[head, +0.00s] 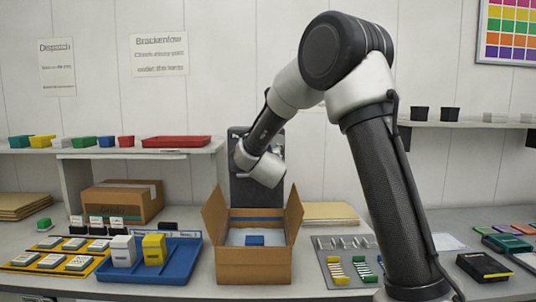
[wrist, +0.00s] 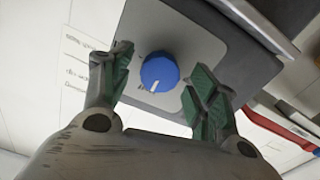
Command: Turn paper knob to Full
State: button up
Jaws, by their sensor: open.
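A round blue knob (wrist: 160,74) sits on a pale plate on a dark grey panel (wrist: 225,28). Its white pointer mark is at the lower edge of the knob in the wrist view, near small lettering too blurred and partly covered to read fully. My gripper (wrist: 158,66) is open, with one green-padded finger on each side of the knob. Gaps show between the fingers and the knob, and nothing is held. In the head view the dark panel (head: 239,190) stands behind the open box, and my arm's end hides the knob and the fingers.
An open cardboard box (head: 254,269) with a blue item inside stands in front of the panel. A shelf with a red tray (head: 177,141) is left of the panel.

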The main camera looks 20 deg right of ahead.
jog(key=shift+w+d, duration=0.2)
jog(key=shift+w, duration=0.35)
jog(key=c, duration=1)
jog(key=shift+m, duration=8.9)
